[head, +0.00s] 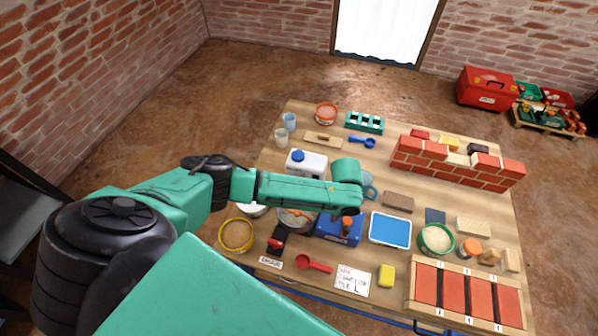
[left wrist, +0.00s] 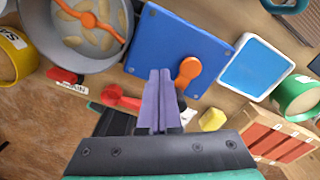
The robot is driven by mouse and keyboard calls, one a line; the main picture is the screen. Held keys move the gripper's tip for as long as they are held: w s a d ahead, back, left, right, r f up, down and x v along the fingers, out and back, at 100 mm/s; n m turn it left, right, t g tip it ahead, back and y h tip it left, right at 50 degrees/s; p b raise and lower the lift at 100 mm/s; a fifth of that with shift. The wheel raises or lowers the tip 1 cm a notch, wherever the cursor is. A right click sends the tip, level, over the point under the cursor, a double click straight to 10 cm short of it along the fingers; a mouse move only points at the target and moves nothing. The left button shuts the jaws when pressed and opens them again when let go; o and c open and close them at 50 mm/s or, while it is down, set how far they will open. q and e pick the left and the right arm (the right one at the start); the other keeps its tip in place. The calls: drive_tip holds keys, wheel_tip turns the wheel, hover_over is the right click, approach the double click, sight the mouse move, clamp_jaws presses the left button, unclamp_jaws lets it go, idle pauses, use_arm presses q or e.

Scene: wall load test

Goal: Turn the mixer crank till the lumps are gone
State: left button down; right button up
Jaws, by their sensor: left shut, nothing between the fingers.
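The mixer has a grey bowl (left wrist: 75,45) with an orange paddle (left wrist: 98,22) and several pale tan lumps inside. The bowl also shows in the head view (head: 296,218), partly behind my arm. Beside it is a blue base (left wrist: 165,38), with an orange crank (left wrist: 187,72) at its near side in the left wrist view. My left gripper (left wrist: 160,74) has its purple fingers together and empty, over the blue base just left of the crank. In the head view my left gripper (head: 350,211) is above the base. Whether it touches the crank is unclear.
A blue tray (head: 389,229), a green-rimmed tub (head: 436,238) and a yellow-rimmed bowl (head: 236,235) stand nearby. A red scoop (head: 314,264) and yellow sponge (head: 386,276) lie in front. A low brick wall (head: 455,168) stands at the back right.

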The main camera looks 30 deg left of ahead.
use_arm(q)
drive_tip(key=shift+f+b, duration=0.9)
drive_tip(key=shift+f, duration=0.4)
idle(0.4)
drive_tip(key=shift+r+p, duration=0.8)
drive_tip(key=shift+p, duration=0.1)
idle(0.3)
